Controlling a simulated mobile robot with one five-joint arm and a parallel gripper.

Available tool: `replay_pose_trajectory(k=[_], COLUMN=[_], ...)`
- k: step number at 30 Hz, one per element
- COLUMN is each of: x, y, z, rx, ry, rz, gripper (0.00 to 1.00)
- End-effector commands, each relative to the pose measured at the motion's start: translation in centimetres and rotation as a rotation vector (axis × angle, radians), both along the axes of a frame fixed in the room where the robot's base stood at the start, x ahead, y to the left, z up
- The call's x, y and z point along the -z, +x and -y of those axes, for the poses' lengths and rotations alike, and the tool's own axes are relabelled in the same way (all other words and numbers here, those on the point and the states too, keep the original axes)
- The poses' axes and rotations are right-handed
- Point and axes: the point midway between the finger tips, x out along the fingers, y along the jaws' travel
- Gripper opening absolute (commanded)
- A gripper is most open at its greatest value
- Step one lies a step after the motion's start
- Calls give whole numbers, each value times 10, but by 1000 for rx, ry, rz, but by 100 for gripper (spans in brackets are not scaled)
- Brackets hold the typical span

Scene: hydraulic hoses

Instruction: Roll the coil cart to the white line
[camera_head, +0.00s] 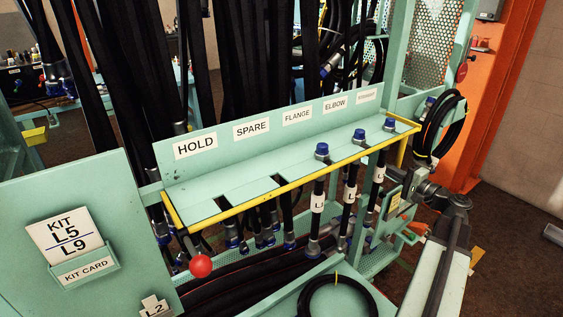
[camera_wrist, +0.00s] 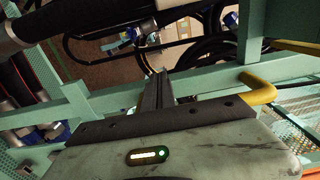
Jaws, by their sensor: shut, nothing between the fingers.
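A mint-green hose rack cart (camera_head: 290,180) with a yellow front edge fills the middle of the head view. A black hose coil (camera_head: 340,298) lies low at its front, and another coil (camera_head: 442,122) hangs at its right end. I cannot tell which part the task calls the coil cart. In the wrist view my gripper (camera_wrist: 158,88) is shut and empty, pointing among green frame bars. A yellow bent handle (camera_wrist: 258,88) is just right of the fingers, apart from them. My arm shows at the right of the head view. No white line can be made out.
Several capped hoses (camera_head: 351,180) hang through the labelled shelf. A red ball knob (camera_head: 201,266) sticks out at the shelf's left end. A green panel with a kit card (camera_head: 85,268) stands at front left. An orange post (camera_head: 505,100) rises at right; brown floor (camera_head: 510,240) there is mostly clear.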

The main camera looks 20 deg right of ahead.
Motion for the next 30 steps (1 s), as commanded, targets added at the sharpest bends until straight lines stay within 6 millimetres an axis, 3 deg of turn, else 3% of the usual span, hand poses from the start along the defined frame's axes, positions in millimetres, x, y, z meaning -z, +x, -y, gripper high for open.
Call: replay_pose_trajectory(k=[13, 30], x=[0, 0], y=[-4, -67], z=[-6, 9], rx=[1, 2], ry=[0, 0], rz=[0, 0], gripper=[0, 0])
